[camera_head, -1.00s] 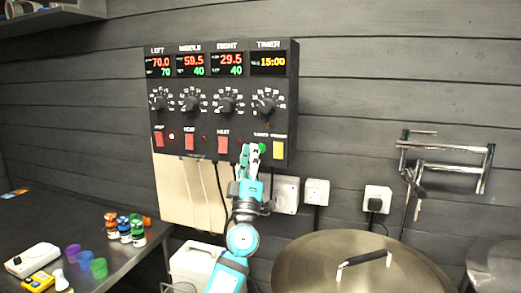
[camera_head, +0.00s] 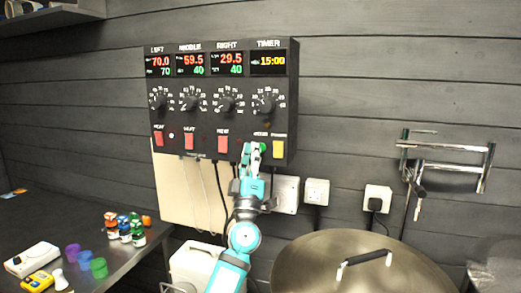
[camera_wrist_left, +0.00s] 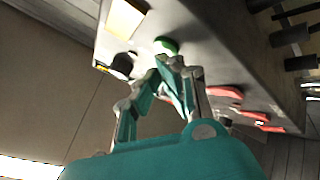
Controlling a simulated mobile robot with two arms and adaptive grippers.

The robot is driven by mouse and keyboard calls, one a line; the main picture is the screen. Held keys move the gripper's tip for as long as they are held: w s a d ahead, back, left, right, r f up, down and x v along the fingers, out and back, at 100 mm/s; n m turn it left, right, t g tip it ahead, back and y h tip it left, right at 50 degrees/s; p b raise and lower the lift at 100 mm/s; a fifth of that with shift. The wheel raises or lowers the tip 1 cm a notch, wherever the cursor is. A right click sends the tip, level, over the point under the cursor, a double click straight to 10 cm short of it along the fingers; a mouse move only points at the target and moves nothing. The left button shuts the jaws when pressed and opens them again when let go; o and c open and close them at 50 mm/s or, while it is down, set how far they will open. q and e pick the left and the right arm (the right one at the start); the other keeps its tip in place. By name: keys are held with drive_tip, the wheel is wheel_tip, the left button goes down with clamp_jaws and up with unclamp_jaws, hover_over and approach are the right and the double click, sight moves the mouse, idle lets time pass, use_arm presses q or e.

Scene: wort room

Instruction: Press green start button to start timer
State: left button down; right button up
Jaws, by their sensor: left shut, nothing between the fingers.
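The black control panel (camera_head: 222,100) hangs on the wall. The green start button (camera_head: 262,148) is at its lower right, under the timer display (camera_head: 268,61), which reads 15:00. My left gripper (camera_head: 249,151) is shut and empty, with its fingertips raised just left of the green button and partly overlapping it in the head view. In the left wrist view, the green button (camera_wrist_left: 166,45) shows just beyond the fingertips (camera_wrist_left: 170,63). Contact between them cannot be told. My right gripper is not in view.
A yellow switch (camera_head: 278,149) sits right of the green button, and a red switch (camera_head: 223,144) sits to its left. Wall sockets (camera_head: 317,191) are below the panel. A large lidded kettle (camera_head: 320,262) stands at lower right. Small bottles (camera_head: 124,229) stand on the left table.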

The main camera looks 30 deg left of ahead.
use_arm(q)
drive_tip(key=shift+w+a, duration=0.1)
drive_tip(key=shift+w, duration=0.15)
idle(0.6)
idle(0.3)
drive_tip(key=shift+r, duration=0.1)
drive_tip(key=shift+s+d+p, duration=0.2)
drive_tip(key=shift+s+p, duration=0.3)
drive_tip(key=shift+s, duration=0.25)
drive_tip(key=s+p, duration=0.1)
drive_tip(key=s, duration=0.1)
drive_tip(key=s+d+p, duration=0.1)
drive_tip(key=s+p, duration=0.1)
drive_tip(key=shift+s+d, duration=0.1)
drive_tip(key=shift+s, duration=0.3)
